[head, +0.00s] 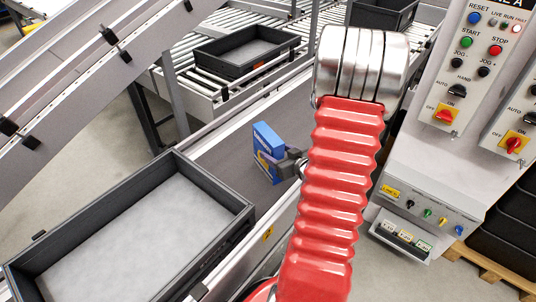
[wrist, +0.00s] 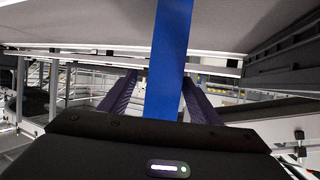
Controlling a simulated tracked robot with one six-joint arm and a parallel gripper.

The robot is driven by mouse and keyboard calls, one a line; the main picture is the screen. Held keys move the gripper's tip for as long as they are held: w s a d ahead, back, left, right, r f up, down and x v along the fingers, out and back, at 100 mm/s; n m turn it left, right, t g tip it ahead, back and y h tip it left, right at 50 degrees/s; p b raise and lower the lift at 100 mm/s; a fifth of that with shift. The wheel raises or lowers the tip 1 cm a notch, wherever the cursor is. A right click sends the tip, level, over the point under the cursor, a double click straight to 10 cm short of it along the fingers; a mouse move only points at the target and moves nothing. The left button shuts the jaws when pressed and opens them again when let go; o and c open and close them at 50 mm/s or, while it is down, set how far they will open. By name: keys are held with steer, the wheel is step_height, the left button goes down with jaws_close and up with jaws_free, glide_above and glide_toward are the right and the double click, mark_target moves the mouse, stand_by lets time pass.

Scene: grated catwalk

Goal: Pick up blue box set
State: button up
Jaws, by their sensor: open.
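The blue box (head: 268,139) stands upright on the dark conveyor belt (head: 227,133) in the head view, left of my red-sleeved arm. In the wrist view the blue box (wrist: 170,55) shows as a narrow blue strip between the two fingers of my gripper (wrist: 158,97). The fingers are open, one on each side of the box, with a visible gap at the left finger. Contact on the right side cannot be told. In the head view my gripper (head: 291,164) is at the box's near right side, partly hidden by my arm.
A large grey tray (head: 205,172) stands at the front left. A smaller black tray (head: 222,68) sits on the rollers behind the belt, and another (head: 384,15) farther back. A control panel (head: 455,100) stands close on the right. A metal rail (head: 80,60) crosses the upper left.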

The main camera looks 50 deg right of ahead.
mark_target(268, 133)
steer(key=shift+w, duration=0.1)
steer(key=x, duration=0.5)
steer(key=shift+a+r, duration=0.1)
steer(key=shift+a, duration=0.05)
steer(key=shift+c, duration=0.5)
steer(key=c, duration=1.3)
steer(key=shift+c, duration=0.2)
steer(key=shift+r, duration=5.05)
